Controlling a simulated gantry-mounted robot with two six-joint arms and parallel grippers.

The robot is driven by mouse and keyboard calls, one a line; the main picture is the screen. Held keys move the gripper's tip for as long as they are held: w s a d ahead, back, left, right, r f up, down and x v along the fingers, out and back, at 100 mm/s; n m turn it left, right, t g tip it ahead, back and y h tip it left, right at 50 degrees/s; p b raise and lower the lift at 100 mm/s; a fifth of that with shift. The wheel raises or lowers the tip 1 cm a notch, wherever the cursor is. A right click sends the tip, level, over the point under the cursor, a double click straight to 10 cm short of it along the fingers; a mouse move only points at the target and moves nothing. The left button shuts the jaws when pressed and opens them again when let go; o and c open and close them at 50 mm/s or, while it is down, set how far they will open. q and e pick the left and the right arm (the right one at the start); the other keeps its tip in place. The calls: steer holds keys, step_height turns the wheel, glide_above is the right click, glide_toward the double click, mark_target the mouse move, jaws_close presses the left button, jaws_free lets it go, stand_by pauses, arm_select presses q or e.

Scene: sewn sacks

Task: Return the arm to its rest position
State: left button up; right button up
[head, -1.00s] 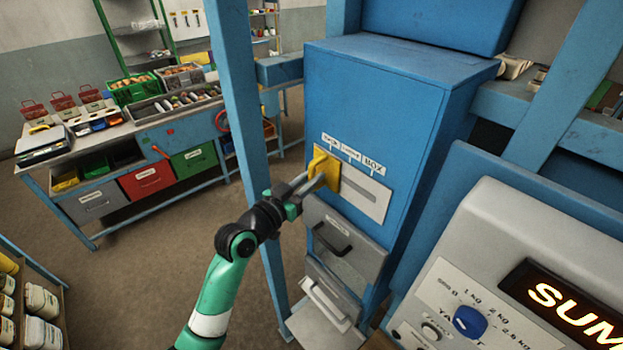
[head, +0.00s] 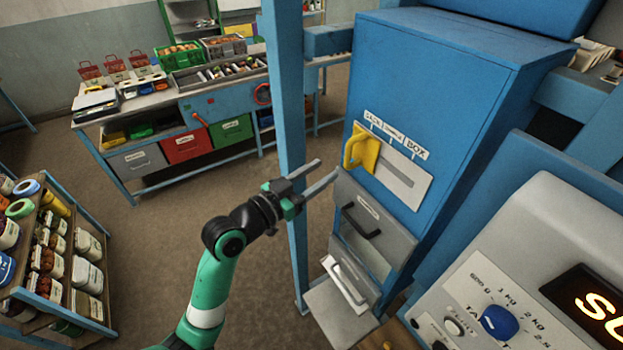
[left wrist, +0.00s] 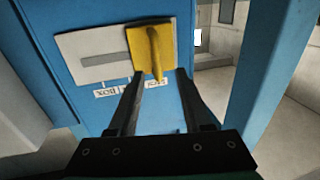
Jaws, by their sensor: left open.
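My left gripper (head: 316,178) is open and empty in front of the blue cabinet, apart from the yellow lever handle (head: 361,149). The lever sits at the left end of a slotted white plate (head: 404,180) on the cabinet face. In the left wrist view the yellow lever (left wrist: 152,50) is beyond my two fingers (left wrist: 158,78), with a gap to it. My green and black left arm comes up from the bottom of the head view. My right gripper is in neither view.
A blue cabinet (head: 440,80) with a grey drawer (head: 372,222) stands close by. A blue post (head: 288,110) is behind my gripper. A scale with a blue knob (head: 496,321) is at the lower right. A jar rack (head: 75,215) stands left, and a workbench (head: 160,118) behind. Floor between is clear.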

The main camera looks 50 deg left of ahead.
arm_select(q)
steer(key=shift+s+d, duration=0.1)
steer(key=shift+s, duration=1.15)
